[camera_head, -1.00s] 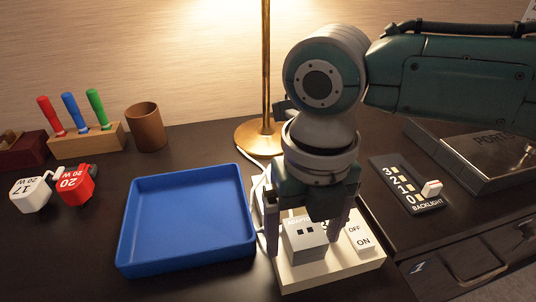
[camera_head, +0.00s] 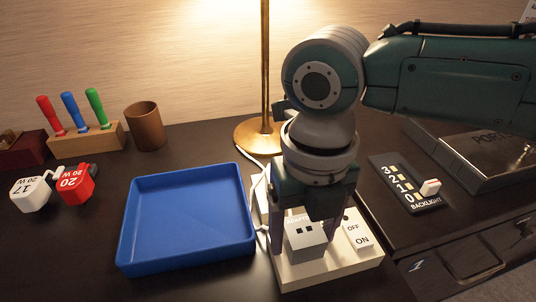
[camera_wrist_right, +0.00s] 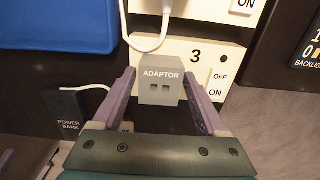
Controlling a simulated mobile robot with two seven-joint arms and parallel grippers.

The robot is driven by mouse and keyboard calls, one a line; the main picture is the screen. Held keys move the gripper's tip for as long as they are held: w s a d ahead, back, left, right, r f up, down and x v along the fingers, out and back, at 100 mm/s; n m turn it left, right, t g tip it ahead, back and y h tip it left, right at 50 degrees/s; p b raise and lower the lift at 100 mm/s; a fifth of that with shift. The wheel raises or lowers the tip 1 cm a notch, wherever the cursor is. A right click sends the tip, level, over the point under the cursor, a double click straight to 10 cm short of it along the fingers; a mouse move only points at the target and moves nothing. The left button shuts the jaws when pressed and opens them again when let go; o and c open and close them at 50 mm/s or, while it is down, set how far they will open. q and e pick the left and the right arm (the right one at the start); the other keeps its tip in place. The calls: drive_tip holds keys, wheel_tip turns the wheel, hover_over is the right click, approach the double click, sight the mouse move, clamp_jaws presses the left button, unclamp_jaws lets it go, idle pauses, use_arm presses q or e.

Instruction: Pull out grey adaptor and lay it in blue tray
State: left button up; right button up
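In the right wrist view the fingers (camera_wrist_right: 160,78) stand close to the adaptor's sides, with a small gap visible at least on the left. The blue tray (camera_head: 187,265) lies empty just left of the strip. My left gripper is not in view.
A brass lamp (camera_head: 264,80) stands behind the strip, with a white cord beside it. White (camera_head: 31,193) and red (camera_head: 75,186) plugs lie left of the tray. A brown cup (camera_head: 146,127) stands at the back. A backlight slider panel (camera_head: 405,183) is at right.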

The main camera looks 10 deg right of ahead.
sight(304, 229)
clamp_jaws()
idle(0.4)
drive_tip(key=shift+r, duration=0.1)
drive_tip(key=shift+r+p, duration=2.1)
drive_tip(key=shift+p, duration=0.15)
drive_tip(key=shift+r+p, duration=0.85)
drive_tip(key=shift+p, duration=0.05)
